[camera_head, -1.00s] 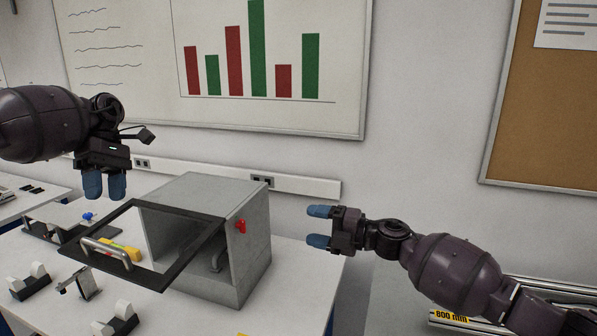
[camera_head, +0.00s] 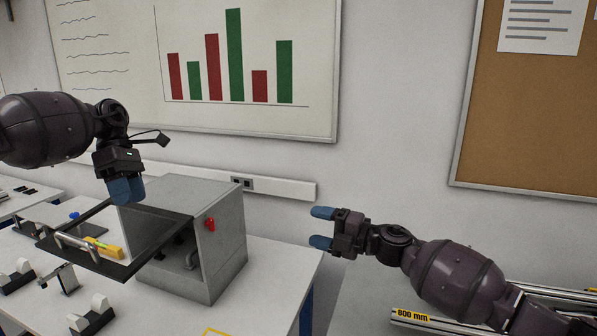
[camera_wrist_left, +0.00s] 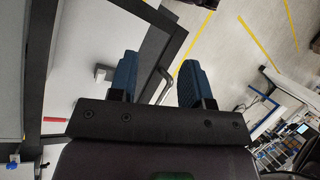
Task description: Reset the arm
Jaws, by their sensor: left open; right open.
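My left gripper (camera_head: 127,190) hangs fingers-down at the left in the head view, in front of the grey box's upper left side. Its blue fingers are apart and empty in the left wrist view (camera_wrist_left: 158,82). My right gripper (camera_head: 322,228) points left in the head view, in free air to the right of the grey box. Its two blue fingers are apart with nothing between them.
A grey metal box (camera_head: 225,240) with a red knob (camera_head: 210,224) stands on a white table (camera_head: 262,290). Its black-framed door (camera_head: 150,252) with a metal handle (camera_head: 78,246) is open. A yellow item (camera_head: 103,249) lies near the door. Several small holders stand in front.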

